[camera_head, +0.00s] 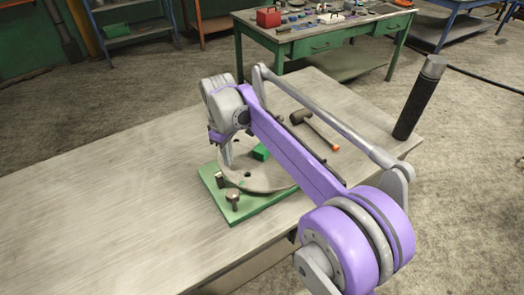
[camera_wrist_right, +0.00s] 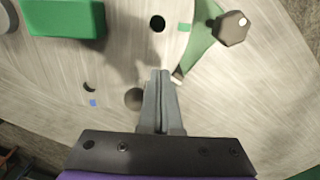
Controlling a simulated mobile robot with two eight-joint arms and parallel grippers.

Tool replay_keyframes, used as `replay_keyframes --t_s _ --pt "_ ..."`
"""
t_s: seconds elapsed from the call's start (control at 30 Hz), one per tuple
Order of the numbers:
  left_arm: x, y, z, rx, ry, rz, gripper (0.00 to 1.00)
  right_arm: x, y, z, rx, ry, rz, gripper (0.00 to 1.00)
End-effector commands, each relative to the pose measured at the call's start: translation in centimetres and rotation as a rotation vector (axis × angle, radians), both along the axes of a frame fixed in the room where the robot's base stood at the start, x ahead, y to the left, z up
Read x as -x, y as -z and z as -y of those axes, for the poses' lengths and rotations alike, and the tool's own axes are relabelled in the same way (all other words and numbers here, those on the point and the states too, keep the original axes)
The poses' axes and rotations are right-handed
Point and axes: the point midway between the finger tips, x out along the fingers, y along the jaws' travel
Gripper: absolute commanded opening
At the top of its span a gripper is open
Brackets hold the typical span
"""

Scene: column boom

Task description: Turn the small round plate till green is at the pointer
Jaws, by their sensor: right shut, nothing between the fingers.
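The small round plate (camera_head: 268,180) is grey and lies on a green base (camera_head: 243,208) on the table. A green block (camera_head: 260,153) stands on it. In the right wrist view the plate (camera_wrist_right: 115,62) carries the green block (camera_wrist_right: 65,17), a dark hole (camera_wrist_right: 157,23), a small green mark (camera_wrist_right: 184,28) and a small blue mark (camera_wrist_right: 92,103). My right gripper (camera_head: 227,163) is shut and empty, pointing down at the plate's left edge; its fingertips (camera_wrist_right: 161,73) lie beside a small brown-and-pale piece (camera_wrist_right: 178,74), perhaps the pointer. Contact is unclear. My left gripper is out of view.
Bolts (camera_head: 232,197) stick up at the base's left corner; one shows in the wrist view (camera_wrist_right: 233,28). A hammer (camera_head: 314,127) lies behind my right arm, and a dark cylinder (camera_head: 419,97) stands at the table's right. The table's left side (camera_head: 90,215) is clear.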

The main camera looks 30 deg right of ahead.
Motion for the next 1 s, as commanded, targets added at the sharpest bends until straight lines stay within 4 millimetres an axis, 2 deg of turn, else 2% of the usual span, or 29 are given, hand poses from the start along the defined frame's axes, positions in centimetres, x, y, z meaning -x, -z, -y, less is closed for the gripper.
replay_keyframes --t_s 0.37,0.77,1.0 --pt "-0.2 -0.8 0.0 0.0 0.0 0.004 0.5 -1.6 -0.1 -0.1 -0.001 0.0 0.001 0.0" --pt "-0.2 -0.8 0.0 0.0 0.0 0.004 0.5 -1.8 0.0 -0.1 0.0 0.0 0.0 0.0" --pt "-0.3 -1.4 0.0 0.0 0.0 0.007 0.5 -2.7 -0.1 0.0 0.0 0.0 0.0 0.0"
